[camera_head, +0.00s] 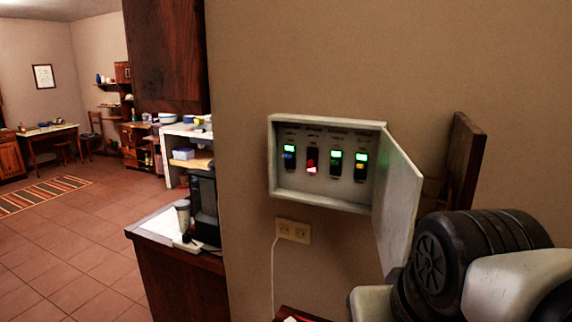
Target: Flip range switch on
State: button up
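A white switch box (325,204) is mounted on the beige wall, its door (398,205) swung open to the right. The second switch from the left (311,160) glows red. The leftmost switch (289,157), the third switch (335,164) and the rightmost switch (360,167) show green lights. Part of my arm shows at the lower right. My gripper is not in view.
A wall outlet (293,230) with a white cord sits below the box. A dark wood panel (464,160) stands right of the door. A counter (155,226) with a cup (182,214) is at the left. Open tiled floor (90,250) lies farther left.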

aim_at(310, 163)
jog(key=i+j+z, duration=0.15)
jog(key=j, duration=0.25)
jog(key=i+j+z, duration=0.15)
jog(key=j, duration=0.3)
jog(key=k+l+z, duration=0.15)
jog(key=k+z, duration=0.2)
jog(key=z, duration=0.15)
